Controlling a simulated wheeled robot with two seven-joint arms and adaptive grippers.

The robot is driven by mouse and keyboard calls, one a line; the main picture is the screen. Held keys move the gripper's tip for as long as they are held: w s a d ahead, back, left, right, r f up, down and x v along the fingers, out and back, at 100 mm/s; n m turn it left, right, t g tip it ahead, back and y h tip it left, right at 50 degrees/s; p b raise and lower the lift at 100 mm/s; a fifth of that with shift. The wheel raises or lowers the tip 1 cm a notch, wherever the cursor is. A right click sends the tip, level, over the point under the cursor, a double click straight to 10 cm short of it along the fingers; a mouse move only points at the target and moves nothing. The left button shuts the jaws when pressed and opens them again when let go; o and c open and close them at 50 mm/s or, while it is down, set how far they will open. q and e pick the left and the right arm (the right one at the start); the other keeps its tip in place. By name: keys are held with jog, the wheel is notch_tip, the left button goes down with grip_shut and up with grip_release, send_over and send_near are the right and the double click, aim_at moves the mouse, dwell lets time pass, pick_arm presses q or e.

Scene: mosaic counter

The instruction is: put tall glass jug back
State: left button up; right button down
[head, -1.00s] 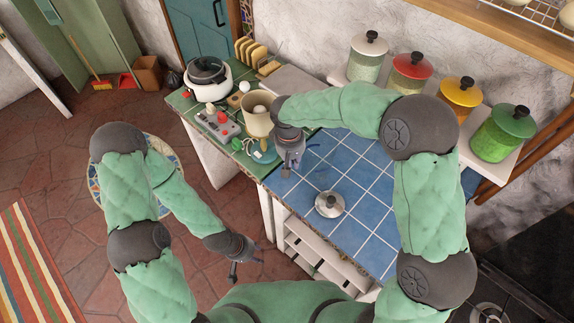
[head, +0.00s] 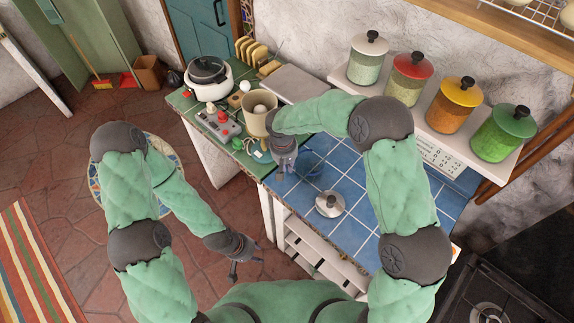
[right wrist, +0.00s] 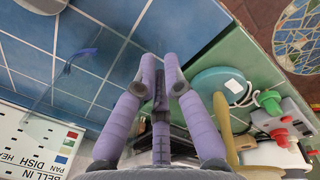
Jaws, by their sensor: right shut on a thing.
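The tall glass jug (head: 311,163) is clear with a bluish tint, so its outline is faint against the blue tiles in the head view. In the right wrist view its curved blue edge (right wrist: 78,60) shows left of the fingers. My right gripper (head: 284,168) is over the tiled counter's left edge, just left of the jug. Its fingers (right wrist: 161,75) are closed together on the jug; the exact contact is hard to make out. I cannot tell whether the jug's base touches the tiles. My left gripper (head: 245,268) is empty, with fingers apart, low in front of the counter.
A metal lid (head: 330,204) lies on the blue tiles (head: 345,172). A cream container (head: 258,118), a power strip (head: 220,124) and a cooker (head: 208,78) crowd the green counter. Several lidded jars (head: 408,80) line the back shelf. A stove (head: 490,300) is at lower right.

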jog(key=shift+f, duration=0.2)
jog(key=c, duration=1.3)
grip_release()
jog(key=shift+r, duration=0.15)
jog(key=r, duration=0.8)
jog(key=a+r, duration=0.1)
jog(key=r, duration=0.3)
jog(key=shift+s, duration=0.2)
